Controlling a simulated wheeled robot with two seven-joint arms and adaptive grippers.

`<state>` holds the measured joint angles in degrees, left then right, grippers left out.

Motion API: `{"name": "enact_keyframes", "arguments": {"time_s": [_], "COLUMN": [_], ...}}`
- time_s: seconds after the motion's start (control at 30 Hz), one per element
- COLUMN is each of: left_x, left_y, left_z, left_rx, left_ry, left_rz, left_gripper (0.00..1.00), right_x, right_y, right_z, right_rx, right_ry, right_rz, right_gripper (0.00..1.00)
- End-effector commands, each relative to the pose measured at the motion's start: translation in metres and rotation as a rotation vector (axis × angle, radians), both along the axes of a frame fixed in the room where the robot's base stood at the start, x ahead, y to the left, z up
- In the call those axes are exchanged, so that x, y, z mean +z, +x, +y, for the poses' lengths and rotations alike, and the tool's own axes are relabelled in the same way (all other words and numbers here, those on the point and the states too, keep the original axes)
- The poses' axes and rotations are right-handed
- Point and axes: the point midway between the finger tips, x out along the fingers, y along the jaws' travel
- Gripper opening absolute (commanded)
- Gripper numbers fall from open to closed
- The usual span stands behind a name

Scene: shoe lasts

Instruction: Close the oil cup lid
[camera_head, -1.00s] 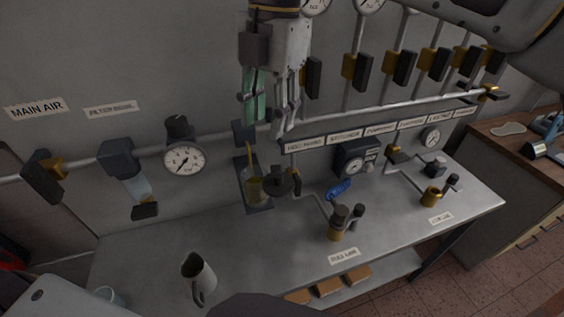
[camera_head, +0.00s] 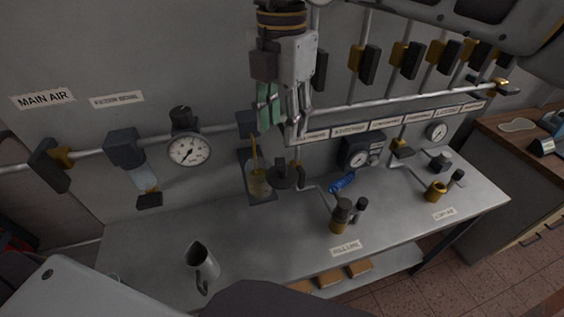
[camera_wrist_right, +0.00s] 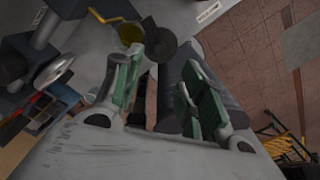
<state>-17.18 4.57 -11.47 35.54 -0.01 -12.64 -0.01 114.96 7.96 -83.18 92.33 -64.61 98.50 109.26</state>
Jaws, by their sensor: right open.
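The oil cup (camera_head: 258,184), with a yellowish body, is mounted on the wall panel at the middle. A dark round lid (camera_head: 283,176) sits at its right side, apart from the cup's mouth, so the cup looks open. In the right wrist view the yellowish cup (camera_wrist_right: 129,33) shows beside the dark disc of the lid (camera_wrist_right: 161,44). My right gripper (camera_head: 283,128) hangs above the lid with its green-padded fingers apart and empty. It also shows in the right wrist view (camera_wrist_right: 163,75), with the lid beyond its fingertips. My left gripper is not in view.
A pressure gauge (camera_head: 189,150) and pipes run along the wall at left. Brass fittings (camera_head: 340,215) and (camera_head: 437,190) stand on the bench (camera_head: 290,235) at right. A blue object (camera_head: 342,183) lies near the panel. A metal jug (camera_head: 202,267) stands at front left.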

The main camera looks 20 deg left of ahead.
Motion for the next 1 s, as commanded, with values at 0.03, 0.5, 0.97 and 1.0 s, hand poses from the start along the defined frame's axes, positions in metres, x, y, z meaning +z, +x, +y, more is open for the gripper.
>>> {"name": "enact_keyframes", "arguments": {"time_s": [0.03, 0.5, 0.97, 1.0], "left_x": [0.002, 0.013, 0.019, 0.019], "left_y": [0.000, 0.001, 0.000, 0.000], "left_z": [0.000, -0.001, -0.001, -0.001], "left_rx": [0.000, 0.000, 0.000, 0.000], "left_ry": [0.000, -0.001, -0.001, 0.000], "left_rz": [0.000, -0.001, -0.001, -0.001], "left_gripper": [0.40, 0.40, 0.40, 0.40], "right_x": [-0.007, -0.068, -0.107, -0.108], "right_y": [0.000, 0.000, 0.000, 0.000], "right_z": [-0.001, -0.001, 0.000, 0.000], "right_rx": [0.000, -0.002, -0.003, -0.003], "right_ry": [-0.002, -0.001, 0.001, 0.001], "right_rz": [0.002, 0.003, 0.001, 0.001], "right_gripper": [0.41, 0.41, 0.41, 0.41]}}
